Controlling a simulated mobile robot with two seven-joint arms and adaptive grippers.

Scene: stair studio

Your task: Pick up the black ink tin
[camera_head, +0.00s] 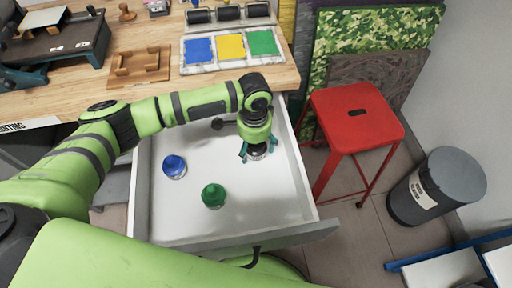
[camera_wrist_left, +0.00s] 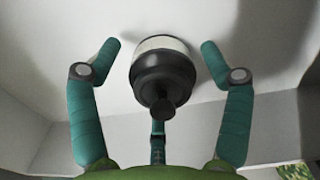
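The black ink tin (camera_wrist_left: 163,73) stands in the open white drawer, with a black lid and knob and a pale band. In the head view the tin (camera_head: 257,153) shows partly below my left gripper (camera_head: 258,156). The gripper is above the tin, its teal fingers spread on both sides of it. In the left wrist view the fingers of the left gripper (camera_wrist_left: 160,60) are apart, with gaps between them and the tin. My right gripper is not in view.
A blue-lidded tin (camera_head: 174,166) and a green-lidded tin (camera_head: 213,195) stand in the same drawer (camera_head: 160,215), left of the gripper. The drawer walls surround them. A wooden worktop (camera_head: 150,95) lies behind, and a red stool (camera_head: 357,118) stands to the right.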

